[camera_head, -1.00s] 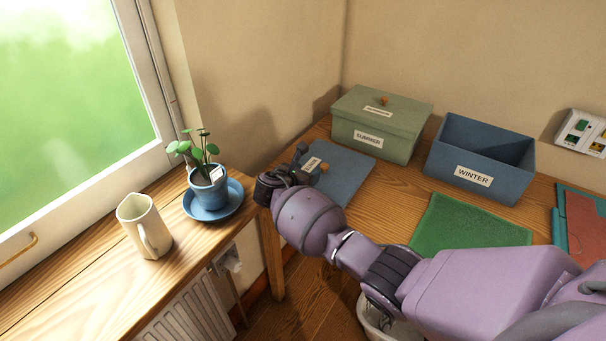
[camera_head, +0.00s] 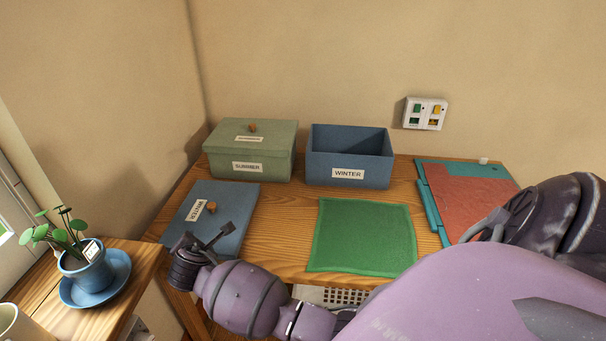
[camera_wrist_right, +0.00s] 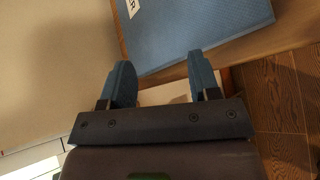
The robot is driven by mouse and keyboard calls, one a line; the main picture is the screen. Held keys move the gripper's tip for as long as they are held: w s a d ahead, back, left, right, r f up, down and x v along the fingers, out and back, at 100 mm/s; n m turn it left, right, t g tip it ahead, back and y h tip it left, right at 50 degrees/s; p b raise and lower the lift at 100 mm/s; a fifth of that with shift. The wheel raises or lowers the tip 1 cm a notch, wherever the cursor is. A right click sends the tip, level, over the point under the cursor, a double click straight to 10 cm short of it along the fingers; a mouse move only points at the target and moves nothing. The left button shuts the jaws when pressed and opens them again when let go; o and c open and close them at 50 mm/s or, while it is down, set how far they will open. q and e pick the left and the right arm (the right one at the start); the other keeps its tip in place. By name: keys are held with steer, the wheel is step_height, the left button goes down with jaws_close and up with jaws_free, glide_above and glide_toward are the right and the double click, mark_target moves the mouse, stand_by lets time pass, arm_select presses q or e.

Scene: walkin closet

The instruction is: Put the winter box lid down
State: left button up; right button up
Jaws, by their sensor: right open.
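The blue winter box lid (camera_head: 232,198) lies flat on the wooden desk at the left, in front of the green summer box. It has an orange knob (camera_head: 211,207) and a WINTER label. The open blue winter box (camera_head: 348,172) stands lidless and empty-looking at the back. My right gripper (camera_head: 207,236) is at the lid's front edge, apart from the knob. In the right wrist view its two fingers (camera_wrist_right: 161,70) are spread with nothing between them, and the lid (camera_wrist_right: 195,28) lies beyond them. My left gripper is not in view.
The green summer box (camera_head: 250,160) has its lid on. A green cloth (camera_head: 362,236) covers the desk's middle front; teal and red folders (camera_head: 472,198) lie at the right. A potted plant (camera_head: 88,268) stands on the sill at lower left. Wall switches (camera_head: 425,113) are behind.

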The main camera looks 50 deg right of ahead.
steer(key=s+r+m+t+y, duration=0.2)
steer(key=s+m+y, duration=0.2)
steer(key=s+m, duration=0.5)
steer(key=s+d+f+m, duration=0.2)
steer(key=s+f+m, duration=0.1)
steer(key=s, duration=0.4)
steer(key=s+d+f+m+y, duration=0.1)
steer(key=s+d+f+m, duration=0.1)
steer(key=s, duration=0.6)
steer(key=s+d+f+m, duration=0.2)
steer(key=s+f+m, duration=0.2)
steer(key=s, duration=0.3)
steer(key=shift+s+d+f+m+g, duration=0.15)
steer(key=shift+d+f+m+g, duration=0.15)
steer(key=shift+f+m, duration=0.15)
